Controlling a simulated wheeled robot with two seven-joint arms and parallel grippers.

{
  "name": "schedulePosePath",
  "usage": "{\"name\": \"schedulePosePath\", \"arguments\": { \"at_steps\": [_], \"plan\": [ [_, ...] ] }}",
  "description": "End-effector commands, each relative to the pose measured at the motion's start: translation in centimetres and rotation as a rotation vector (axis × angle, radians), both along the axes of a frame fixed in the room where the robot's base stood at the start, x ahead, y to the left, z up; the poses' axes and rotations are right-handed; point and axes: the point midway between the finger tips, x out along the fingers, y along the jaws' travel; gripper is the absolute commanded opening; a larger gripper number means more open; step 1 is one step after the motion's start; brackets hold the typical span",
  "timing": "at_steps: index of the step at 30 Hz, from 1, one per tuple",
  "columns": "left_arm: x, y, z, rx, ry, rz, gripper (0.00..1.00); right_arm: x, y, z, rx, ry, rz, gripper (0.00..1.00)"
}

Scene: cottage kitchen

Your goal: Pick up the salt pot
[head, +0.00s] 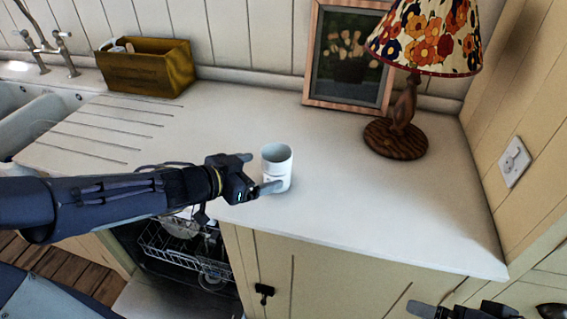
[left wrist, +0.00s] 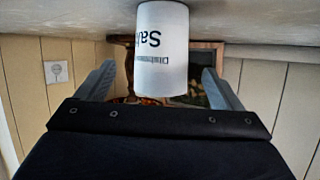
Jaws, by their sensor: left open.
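The salt pot (head: 277,166) is a white open-topped cylinder standing upright on the pale countertop. In the left wrist view the salt pot (left wrist: 161,50) appears upside down, with dark lettering that begins "Sa". My left gripper (head: 258,174) comes in from the left at the pot, low beside it. Its jaws are open, and in the left wrist view the two fingers (left wrist: 158,88) stand on either side of the pot with gaps. One finger shows in front of the pot in the head view. Part of my right gripper (head: 462,312) shows at the bottom right edge; its jaws are unclear.
A lamp (head: 398,138) with a flowered shade and a framed picture (head: 309,100) stand at the back right. A wooden box (head: 150,72) stands by the sink (head: 40,120) at the back left. An open dishwasher (head: 185,262) is below the counter. The counter right of the pot is clear.

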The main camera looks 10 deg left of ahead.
Motion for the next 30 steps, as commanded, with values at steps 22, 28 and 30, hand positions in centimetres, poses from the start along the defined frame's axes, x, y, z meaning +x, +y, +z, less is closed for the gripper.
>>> {"name": "schedulePosePath", "arguments": {
  "at_steps": [22, 28, 30],
  "plan": [
    [5.2, -3.0, -2.9, 0.001, -0.001, 0.003, 0.88, 0.0, 0.0, -3.4, 0.0, 0.0, 0.0, 1.0],
    [5.2, -3.0, -2.9, 0.001, -0.001, 0.003, 0.66, 0.0, 0.0, -3.4, 0.0, 0.0, 0.0, 1.0],
    [5.1, -3.0, -2.9, 0.001, -0.001, 0.003, 0.56, 0.0, 0.0, -3.4, 0.0, 0.0, 0.0, 1.0]
  ]
}}
